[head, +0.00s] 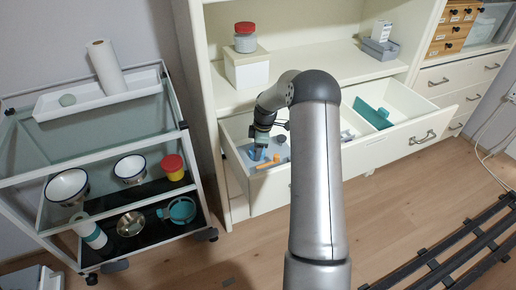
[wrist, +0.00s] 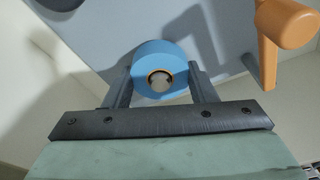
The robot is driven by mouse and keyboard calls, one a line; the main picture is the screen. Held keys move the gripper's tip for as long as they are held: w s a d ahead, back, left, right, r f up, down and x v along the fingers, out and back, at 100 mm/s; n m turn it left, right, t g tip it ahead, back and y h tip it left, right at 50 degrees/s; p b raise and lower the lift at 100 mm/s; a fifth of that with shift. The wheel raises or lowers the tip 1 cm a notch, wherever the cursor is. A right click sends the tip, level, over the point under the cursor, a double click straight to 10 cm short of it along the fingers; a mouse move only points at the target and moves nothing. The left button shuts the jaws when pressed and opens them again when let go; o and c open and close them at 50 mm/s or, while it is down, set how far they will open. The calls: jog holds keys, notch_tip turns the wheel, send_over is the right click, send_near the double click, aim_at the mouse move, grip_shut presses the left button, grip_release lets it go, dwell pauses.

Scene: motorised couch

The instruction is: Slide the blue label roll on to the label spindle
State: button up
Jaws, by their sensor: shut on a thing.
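In the wrist view the blue label roll (wrist: 158,55) is between the two fingers of my gripper (wrist: 157,84), with its brown-rimmed core facing the camera. My gripper is shut on the roll. A pale round patch shows inside the core; I cannot tell whether it is the label spindle or the surface behind. In the head view my gripper (head: 259,150) points down into the open left drawer, and the blue roll (head: 256,154) shows small at its tip. I cannot make out the label spindle for certain in either view.
An orange tool-like thing (wrist: 284,28) lies close to the right of the roll; it also shows in the drawer (head: 273,162). A small blue thing (head: 282,139) is near it. The drawer's front (head: 268,190) and side walls are close. A teal thing (head: 373,113) lies in the right drawer.

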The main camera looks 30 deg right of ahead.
jog(key=o, duration=1.1)
jog(key=shift+c, duration=0.2)
notch_tip(320, 180, up, 17)
jog(key=s+d+p, duration=0.1)
jog(key=d, duration=0.1)
jog(key=shift+d+p, duration=0.2)
jog(key=shift+p, duration=0.1)
jog(key=shift+r, duration=0.1)
